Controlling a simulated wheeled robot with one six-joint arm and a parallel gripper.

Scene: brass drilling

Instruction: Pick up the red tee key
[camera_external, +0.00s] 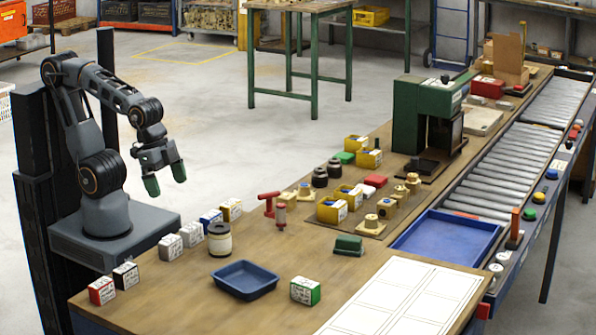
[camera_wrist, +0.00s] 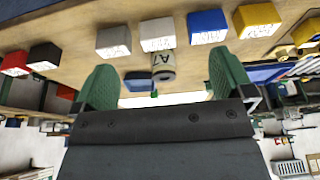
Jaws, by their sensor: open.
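The red tee key (camera_external: 268,201) stands on the wooden bench in the external view, left of the yellow bins. A small red-ended cylinder stands right beside it, and I cannot tell whether they touch. My gripper (camera_external: 166,180) is open and empty, in the air off the bench's left side, well left of the tee key. In the wrist view my gripper (camera_wrist: 165,85) shows its two green fingers spread wide with nothing held between them. I cannot make out the tee key in the wrist view.
A row of small labelled boxes (camera_external: 171,247) lines the bench's near left edge, with a cream canister (camera_external: 220,240) beside it. A blue tray (camera_external: 245,279) and a green box (camera_external: 305,290) lie in front. Yellow bins (camera_external: 332,210) stand right of the key. Bare wood lies between canister and key.

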